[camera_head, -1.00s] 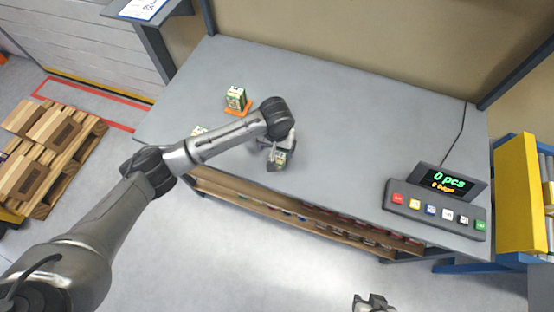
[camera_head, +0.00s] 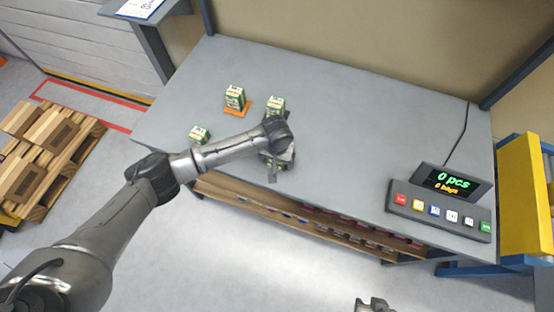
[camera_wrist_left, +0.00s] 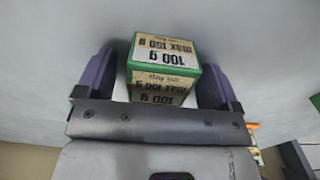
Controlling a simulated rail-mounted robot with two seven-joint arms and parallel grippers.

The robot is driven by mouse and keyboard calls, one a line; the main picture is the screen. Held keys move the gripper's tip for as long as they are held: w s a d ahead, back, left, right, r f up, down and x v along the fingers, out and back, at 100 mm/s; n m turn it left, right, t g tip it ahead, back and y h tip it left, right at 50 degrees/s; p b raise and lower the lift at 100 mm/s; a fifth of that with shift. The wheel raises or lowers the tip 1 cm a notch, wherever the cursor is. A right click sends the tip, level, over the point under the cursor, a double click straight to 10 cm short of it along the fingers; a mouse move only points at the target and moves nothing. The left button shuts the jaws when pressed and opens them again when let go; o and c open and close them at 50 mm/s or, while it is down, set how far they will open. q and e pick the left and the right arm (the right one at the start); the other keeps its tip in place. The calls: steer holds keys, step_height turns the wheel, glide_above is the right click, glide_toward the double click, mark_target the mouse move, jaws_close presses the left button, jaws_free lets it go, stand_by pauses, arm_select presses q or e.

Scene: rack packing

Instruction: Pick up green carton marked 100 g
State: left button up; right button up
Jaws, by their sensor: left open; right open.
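In the left wrist view, a green carton (camera_wrist_left: 165,58) with a cream label reading "100 g, max 150 g" upside down stands between the two fingers of my left gripper (camera_wrist_left: 157,72). The jaws are open, with a finger on each side of it. In the head view, my left gripper (camera_head: 277,170) is low over the table near its front edge, and the wrist mostly hides that carton. Other green and white cartons stand behind (camera_head: 275,105), at the back left (camera_head: 235,97) and at the left (camera_head: 199,134). My right gripper (camera_head: 374,304) is open and empty at the bottom edge.
The grey table (camera_head: 350,120) is clear in the middle and right. An orange piece (camera_head: 245,108) lies by the back-left carton. A counting display with coloured buttons (camera_head: 440,205) stands at the right. A shelf with small items (camera_head: 320,222) runs below the table's front edge.

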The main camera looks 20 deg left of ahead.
arm_select(q)
steer(key=c, duration=1)
steer(key=shift+c, duration=0.2)
